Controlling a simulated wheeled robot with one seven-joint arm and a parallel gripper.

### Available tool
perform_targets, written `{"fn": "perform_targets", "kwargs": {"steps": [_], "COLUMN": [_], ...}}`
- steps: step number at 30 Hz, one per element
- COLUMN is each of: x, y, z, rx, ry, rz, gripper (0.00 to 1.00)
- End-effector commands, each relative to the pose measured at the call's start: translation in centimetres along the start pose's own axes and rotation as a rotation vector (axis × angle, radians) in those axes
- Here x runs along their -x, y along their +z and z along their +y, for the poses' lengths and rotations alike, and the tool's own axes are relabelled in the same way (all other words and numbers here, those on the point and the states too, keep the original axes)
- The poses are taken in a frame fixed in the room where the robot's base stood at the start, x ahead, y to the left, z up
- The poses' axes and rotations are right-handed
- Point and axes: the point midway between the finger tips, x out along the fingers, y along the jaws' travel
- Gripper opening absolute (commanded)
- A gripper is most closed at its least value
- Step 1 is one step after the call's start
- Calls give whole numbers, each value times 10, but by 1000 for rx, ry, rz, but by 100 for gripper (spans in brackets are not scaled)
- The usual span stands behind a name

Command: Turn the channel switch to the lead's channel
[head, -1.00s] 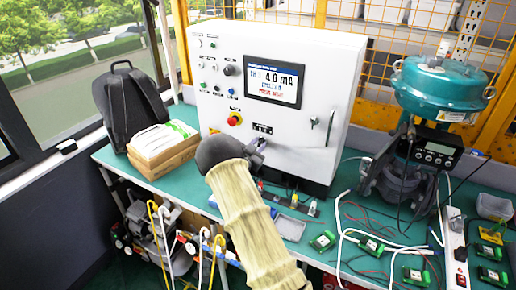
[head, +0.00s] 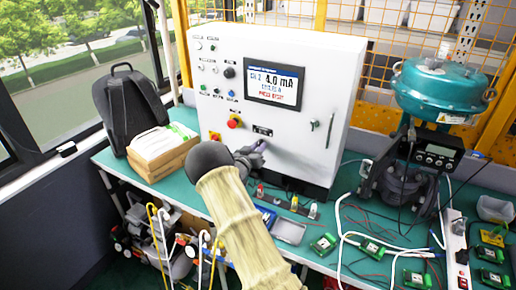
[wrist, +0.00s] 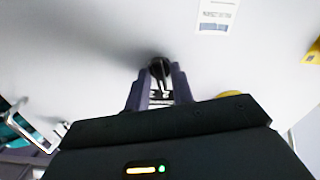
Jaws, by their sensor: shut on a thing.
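The white control cabinet (head: 318,125) stands on the bench with a lit screen (head: 274,86). The screen shows a channel line, which seems to read CH 2, and 4.0 mA; the small lines below are hard to read. My gripper (head: 259,147) is at the cabinet's lower front, just below a small dark label plate (head: 262,131). In the wrist view my gripper (wrist: 160,86) is shut on a black switch knob (wrist: 160,68), with one finger on each side. In the head view the knob is hidden by my gripper. I cannot tell which lead is the task's.
A red stop button (head: 234,121) on a yellow plate is left of my gripper. Small coloured parts (head: 294,202) and a grey tray (head: 289,230) are below. A teal valve actuator (head: 436,90), white cables and green modules (head: 323,243) fill the bench's right side.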

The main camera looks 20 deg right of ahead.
Motion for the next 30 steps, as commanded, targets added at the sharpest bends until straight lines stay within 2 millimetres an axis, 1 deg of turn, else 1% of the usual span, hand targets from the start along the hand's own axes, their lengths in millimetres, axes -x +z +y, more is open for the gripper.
{"fn": "perform_targets", "kwargs": {"steps": [8,9,10,18,22,26,30], "x": [0,0,0,0,6,21,46], "y": [-1,-1,-1,0,0,1,1], "z": [-1,-1,-1,0,-1,-2,-2], "rx": [-1,-1,-1,-2,-2,-2,-1], "ry": [-1,-1,-1,-1,-2,-3,-3], "rz": [1,1,1,1,0,0,0], "gripper": [1,28,32,32,32,32,32]}}
